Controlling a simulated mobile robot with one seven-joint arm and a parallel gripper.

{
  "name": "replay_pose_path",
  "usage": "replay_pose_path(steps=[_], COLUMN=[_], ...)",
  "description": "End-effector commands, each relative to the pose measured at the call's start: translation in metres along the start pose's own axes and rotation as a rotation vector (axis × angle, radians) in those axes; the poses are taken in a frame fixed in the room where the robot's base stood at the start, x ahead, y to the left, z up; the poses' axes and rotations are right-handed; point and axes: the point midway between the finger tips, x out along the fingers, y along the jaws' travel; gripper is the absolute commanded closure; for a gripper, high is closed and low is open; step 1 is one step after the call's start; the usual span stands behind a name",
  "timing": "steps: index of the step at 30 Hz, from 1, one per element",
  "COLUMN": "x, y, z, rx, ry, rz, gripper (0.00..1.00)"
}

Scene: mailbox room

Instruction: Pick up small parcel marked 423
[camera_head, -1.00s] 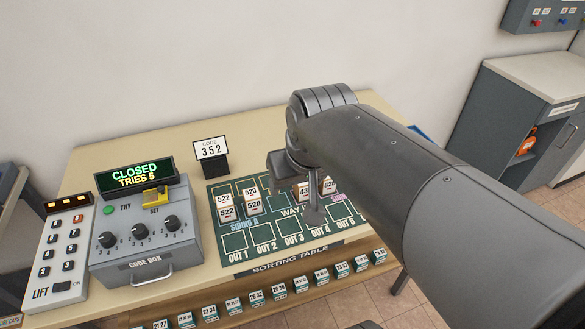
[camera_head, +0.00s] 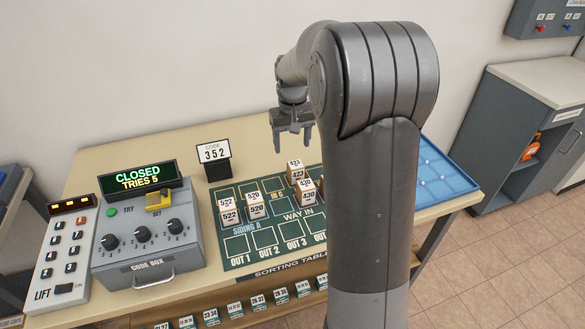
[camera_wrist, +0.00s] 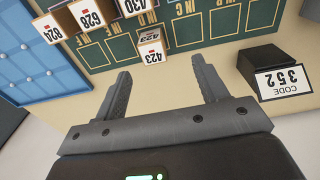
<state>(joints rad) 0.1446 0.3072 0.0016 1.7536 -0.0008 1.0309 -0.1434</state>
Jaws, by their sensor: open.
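The small parcel marked 423 (camera_head: 297,175) stands upright on the green sorting board (camera_head: 238,246), at its back edge, a white label on its brown body. It also shows in the wrist view (camera_wrist: 152,54), just beyond the fingers and roughly between them. My gripper (camera_head: 292,147) is open and empty, above and behind the parcel, fingers pointing down in the head view. In the wrist view my gripper (camera_wrist: 161,70) has its jaws wide apart, not visibly touching the parcel.
A parcel marked 430 (camera_wrist: 132,6) stands close to 423, with parcels 628 (camera_wrist: 88,14) and 824 (camera_wrist: 50,28) beside it. Parcels 522 (camera_head: 228,212) and 520 (camera_head: 255,206) stand left. A code stand reading 352 (camera_head: 215,168) is near my gripper. A blue tray (camera_head: 450,176) lies right.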

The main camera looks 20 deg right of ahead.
Motion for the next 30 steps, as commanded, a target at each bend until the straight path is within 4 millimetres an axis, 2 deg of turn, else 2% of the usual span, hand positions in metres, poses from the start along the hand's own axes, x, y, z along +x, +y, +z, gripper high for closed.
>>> replay_pose_path(steps=[3,9,18,24,30], x=[0.022,0.04,0.084,0.099,0.128], y=[0.008,0.013,0.013,0.014,0.018], z=[-0.016,-0.025,-0.023,-0.021,-0.017], rx=[0.002,0.001,0.0,0.001,0.0], ry=[-0.031,-0.05,-0.053,-0.051,-0.053], rz=[-0.004,-0.007,-0.008,-0.008,-0.008], gripper=[0.34,0.34,0.34,0.34,0.34])
